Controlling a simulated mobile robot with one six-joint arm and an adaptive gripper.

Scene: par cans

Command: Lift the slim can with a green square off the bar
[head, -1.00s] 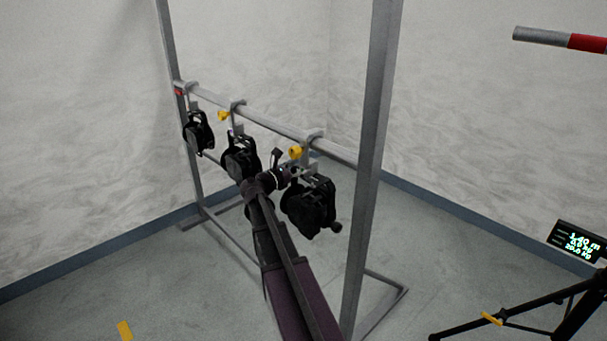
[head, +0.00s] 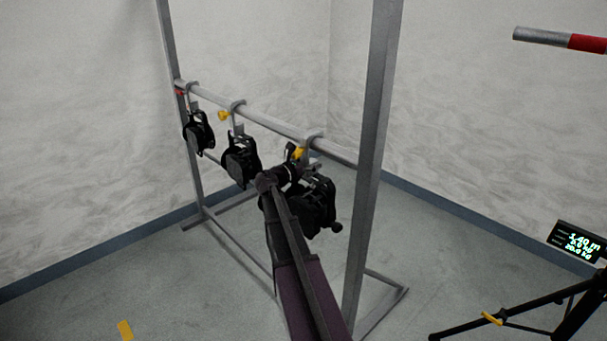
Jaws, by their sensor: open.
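Three black par cans hang by hooks from a grey metal bar (head: 268,126) in the head view: a left can (head: 198,132), a middle can (head: 240,160) and a right can (head: 320,208). The left can looks the smallest. No green square shows on any of them, so I cannot tell which is the slim one asked for. My arm hides part of the right can. I cannot tell whether the fingers touch the hook.
A near upright (head: 376,150) of the rack stands right of the right can; a far upright (head: 178,110) stands at the left. A black tripod (head: 540,315) with a small display (head: 578,242) stands at lower right. A red and grey pole (head: 560,39) juts in above. Textured walls stand behind.

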